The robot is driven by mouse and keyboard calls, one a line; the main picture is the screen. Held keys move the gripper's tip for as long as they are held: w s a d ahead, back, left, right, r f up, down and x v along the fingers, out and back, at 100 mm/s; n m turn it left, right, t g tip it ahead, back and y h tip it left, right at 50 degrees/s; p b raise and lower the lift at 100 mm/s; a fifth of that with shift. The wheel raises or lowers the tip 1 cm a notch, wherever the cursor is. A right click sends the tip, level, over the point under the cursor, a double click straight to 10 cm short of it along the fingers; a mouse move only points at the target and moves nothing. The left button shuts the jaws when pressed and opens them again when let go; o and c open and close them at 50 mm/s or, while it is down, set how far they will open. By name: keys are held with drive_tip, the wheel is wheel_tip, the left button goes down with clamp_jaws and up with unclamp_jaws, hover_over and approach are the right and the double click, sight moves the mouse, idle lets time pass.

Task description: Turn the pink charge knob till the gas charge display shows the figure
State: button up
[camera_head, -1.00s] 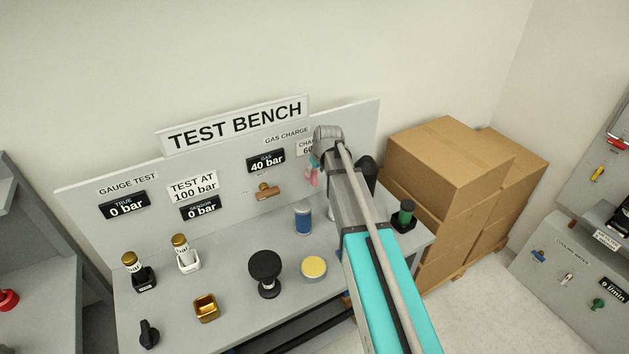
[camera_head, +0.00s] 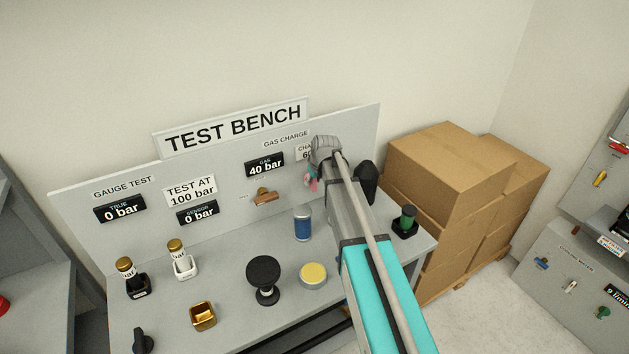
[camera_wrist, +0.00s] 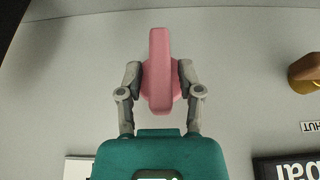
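The pink charge knob (camera_wrist: 160,70) fills the middle of the wrist view, its grip bar running up and down the picture. My gripper (camera_wrist: 160,76) has one finger at each side of the knob. Strips of the pink disc show between the fingers and the bar; contact with the disc's rim is hard to judge. In the head view the knob (camera_head: 312,185) is mostly hidden by my gripper and arm. The gas display (camera_head: 265,163) reads 40 bar. The charge figure card (camera_head: 302,153) is partly covered by my arm; only "CHA" and "60" show.
An orange-brown valve handle (camera_head: 264,197) is on the panel left of the knob; it also shows in the wrist view (camera_wrist: 306,72). A blue cylinder (camera_head: 303,224), a black knob (camera_head: 264,272) and a yellow-topped disc (camera_head: 313,274) stand on the bench. Cardboard boxes (camera_head: 450,165) are to the right.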

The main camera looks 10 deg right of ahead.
clamp_jaws()
drive_tip(key=shift+d, duration=0.25)
drive_tip(key=shift+a, duration=0.2)
drive_tip(key=shift+a+h, duration=0.1)
drive_tip(key=shift+h, duration=0.3)
drive_tip(key=shift+s+a+f+n+t+h+b, duration=0.15)
drive_tip(key=shift+n+t+h+b, duration=0.25)
drive_tip(key=shift+h, duration=0.6)
drive_tip(key=t+h+b, duration=0.1)
drive_tip(key=h+b, duration=0.1)
drive_tip(key=h, duration=0.1)
drive_tip(key=shift+a+f+n, duration=0.1)
drive_tip(key=shift+f+n, duration=0.05)
drive_tip(key=shift+n, duration=0.15)
drive_tip(key=shift+t+h+b, duration=0.4)
drive_tip(key=shift+h+b, duration=0.2)
drive_tip(key=shift+b, duration=0.1)
